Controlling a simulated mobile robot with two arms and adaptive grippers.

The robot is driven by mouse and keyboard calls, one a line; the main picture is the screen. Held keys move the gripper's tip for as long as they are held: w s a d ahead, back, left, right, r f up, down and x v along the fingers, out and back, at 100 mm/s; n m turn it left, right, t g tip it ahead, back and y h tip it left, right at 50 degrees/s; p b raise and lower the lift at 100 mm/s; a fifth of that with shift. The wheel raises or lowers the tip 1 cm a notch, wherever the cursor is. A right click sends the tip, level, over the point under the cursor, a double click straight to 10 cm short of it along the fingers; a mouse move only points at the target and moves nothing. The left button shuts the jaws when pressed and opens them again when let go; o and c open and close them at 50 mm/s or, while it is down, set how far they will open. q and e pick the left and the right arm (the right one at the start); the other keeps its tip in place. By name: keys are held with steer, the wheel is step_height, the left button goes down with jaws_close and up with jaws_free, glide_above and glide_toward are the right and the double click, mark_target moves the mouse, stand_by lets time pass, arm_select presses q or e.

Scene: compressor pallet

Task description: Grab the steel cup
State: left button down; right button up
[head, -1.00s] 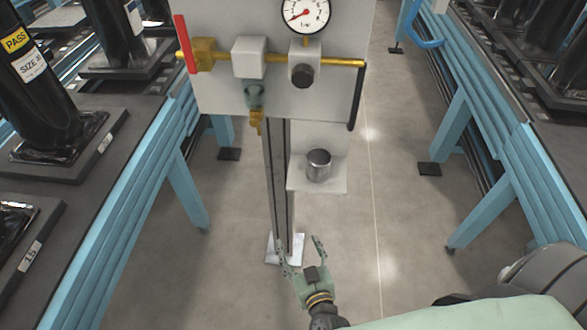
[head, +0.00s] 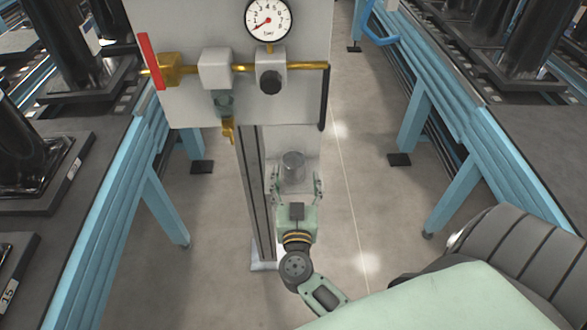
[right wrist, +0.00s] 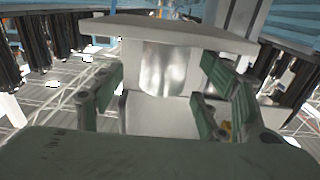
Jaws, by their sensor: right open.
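The steel cup (head: 292,160) stands upright on a small pale shelf (head: 310,143) fixed to the post below the gauge panel. My right gripper (head: 295,179) is open at the near side of the cup, with one finger to each side of its lower part. In the right wrist view the shiny cup (right wrist: 166,68) shows between the two open green fingers (right wrist: 158,92), with gaps on both sides and no visible contact. Exactly how far the fingers reach along the cup is hard to tell. My left gripper is not in view.
Above the shelf is a grey panel (head: 190,112) with a pressure gauge (head: 268,17), brass pipe (head: 190,69) and red lever (head: 150,61). A metal post (head: 256,200) stands close left of my gripper. Blue-framed conveyors flank the open floor (head: 365,200).

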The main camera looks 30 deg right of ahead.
mark_target(294, 175)
steer(key=x, duration=0.5)
steer(key=shift+w+a+f, duration=0.1)
steer(key=shift+w+a, duration=0.1)
steer(key=shift+a, duration=0.05)
steer(key=shift+c, duration=0.3)
steer(key=c, duration=1.2)
